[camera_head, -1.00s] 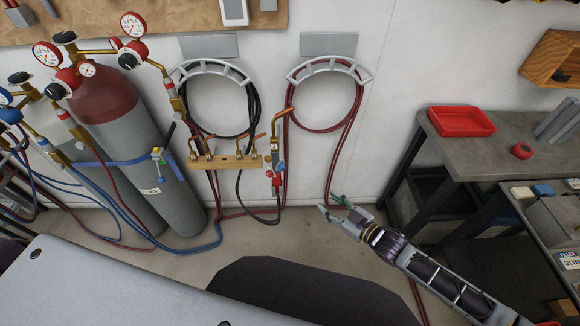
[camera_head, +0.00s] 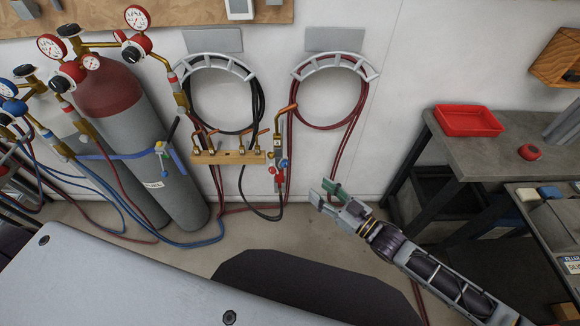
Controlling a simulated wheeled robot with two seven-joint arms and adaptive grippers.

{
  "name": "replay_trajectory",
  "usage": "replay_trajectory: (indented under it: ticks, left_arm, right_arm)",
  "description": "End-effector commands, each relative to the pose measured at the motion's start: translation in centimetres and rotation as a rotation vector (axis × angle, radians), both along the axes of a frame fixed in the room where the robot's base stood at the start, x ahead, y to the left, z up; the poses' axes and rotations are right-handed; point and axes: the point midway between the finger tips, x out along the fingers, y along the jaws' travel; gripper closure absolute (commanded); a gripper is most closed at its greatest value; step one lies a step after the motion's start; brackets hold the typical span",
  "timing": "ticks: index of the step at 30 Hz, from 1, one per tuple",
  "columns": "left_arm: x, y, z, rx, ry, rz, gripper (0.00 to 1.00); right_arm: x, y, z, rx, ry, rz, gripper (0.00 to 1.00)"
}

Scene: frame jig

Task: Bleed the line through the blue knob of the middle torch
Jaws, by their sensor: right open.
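A torch (camera_head: 280,152) with a brass bent neck hangs upright at the right end of a wooden wall rack (camera_head: 228,157). A small blue knob (camera_head: 284,163) and a red knob (camera_head: 272,170) sit low on its body. It is the only torch whose knobs I can make out, so I cannot tell whether it is the middle one. Several brass tips stand on the rack to its left. My right gripper (camera_head: 324,192) is open and empty, below and to the right of the torch, clear of it. My left gripper is not in view.
Red hose (camera_head: 335,165) and black hose loop from wall hangers around the torch. Gas cylinders (camera_head: 150,150) with gauges stand at left. A workbench with a red tray (camera_head: 468,121) is at right. A grey surface (camera_head: 120,285) fills the lower left.

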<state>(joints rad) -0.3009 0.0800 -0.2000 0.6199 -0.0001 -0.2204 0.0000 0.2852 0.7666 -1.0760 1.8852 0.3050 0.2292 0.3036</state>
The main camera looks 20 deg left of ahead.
Motion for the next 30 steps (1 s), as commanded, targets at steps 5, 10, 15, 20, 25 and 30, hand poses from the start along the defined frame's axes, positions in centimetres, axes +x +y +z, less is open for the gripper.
replay_trajectory:
  ticks: [5, 10, 15, 20, 25, 30]
  left_arm:
    - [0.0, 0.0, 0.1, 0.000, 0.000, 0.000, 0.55]
    - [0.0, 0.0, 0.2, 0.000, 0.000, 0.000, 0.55]
    - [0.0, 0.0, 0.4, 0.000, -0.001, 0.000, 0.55]
    - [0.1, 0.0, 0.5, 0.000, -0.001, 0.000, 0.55]
    - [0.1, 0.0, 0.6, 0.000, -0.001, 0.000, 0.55]
    - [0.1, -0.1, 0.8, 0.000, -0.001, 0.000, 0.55]
  right_arm:
    - [0.3, 0.5, 0.0, 0.000, 0.000, 0.000, 0.55]
    - [0.8, 1.4, 0.0, 0.000, 0.000, 0.000, 0.55]
    - [1.5, 2.7, 0.1, 0.001, 0.000, 0.000, 0.55]
    - [2.2, 3.9, 0.1, 0.000, -0.001, 0.000, 0.55]
    - [2.9, 5.3, 0.0, 0.000, 0.000, 0.000, 0.55]
    - [3.7, 6.6, 0.1, 0.001, 0.000, 0.000, 0.55]
